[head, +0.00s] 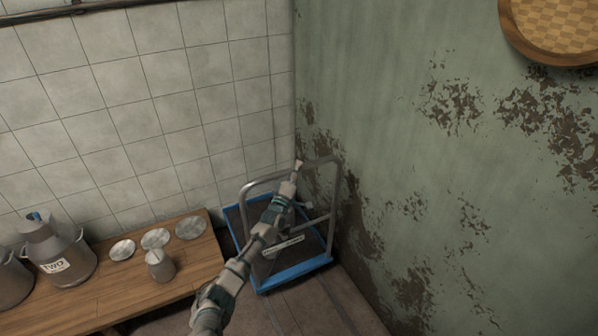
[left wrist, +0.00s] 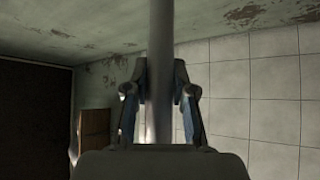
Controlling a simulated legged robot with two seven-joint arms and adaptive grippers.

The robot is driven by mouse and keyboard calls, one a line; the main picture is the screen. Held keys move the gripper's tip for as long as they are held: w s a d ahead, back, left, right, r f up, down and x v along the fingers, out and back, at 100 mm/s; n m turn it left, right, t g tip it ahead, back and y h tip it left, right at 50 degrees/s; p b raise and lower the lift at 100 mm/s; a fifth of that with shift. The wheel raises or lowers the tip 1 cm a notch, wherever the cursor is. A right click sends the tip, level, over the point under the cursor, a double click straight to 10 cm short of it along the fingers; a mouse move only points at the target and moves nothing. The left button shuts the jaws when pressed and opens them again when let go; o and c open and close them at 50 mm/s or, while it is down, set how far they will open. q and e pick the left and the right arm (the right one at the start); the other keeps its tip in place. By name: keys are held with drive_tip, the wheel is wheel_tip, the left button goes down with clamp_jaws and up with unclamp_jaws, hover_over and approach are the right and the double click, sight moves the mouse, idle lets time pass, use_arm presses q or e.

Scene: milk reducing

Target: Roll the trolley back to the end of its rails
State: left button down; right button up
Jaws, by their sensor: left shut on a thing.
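The trolley (head: 302,268) has a blue-edged deck with a dark top and a grey tubular handle (head: 337,190). It stands on the floor in the corner between the tiled wall and the green wall. My left gripper (head: 298,166) reaches over the deck and is shut on the top bar of the handle. In the left wrist view the grey bar (left wrist: 160,70) runs between the two fingers of my left gripper (left wrist: 160,95). My left arm hides part of the deck. Rail lines (head: 341,308) show on the floor in front of the trolley. My right gripper is not in view.
A wooden bench (head: 190,262) stands left of the trolley. On it are a can labelled "two" (head: 62,262), a small metal jug (head: 160,266) and several round metal lids (head: 156,238). The peeling green wall (head: 450,150) is close on the right.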

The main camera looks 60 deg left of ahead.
use_arm(q)
drive_tip(key=shift+a+r, duration=0.1)
drive_tip(key=shift+a, duration=0.05)
drive_tip(key=c, duration=1)
unclamp_jaws()
drive_tip(key=shift+a, duration=0.1)
drive_tip(key=shift+o, duration=0.3)
drive_tip(key=shift+a+f, duration=0.2)
drive_tip(key=shift+f, duration=0.1)
drive_tip(key=v, duration=1.2)
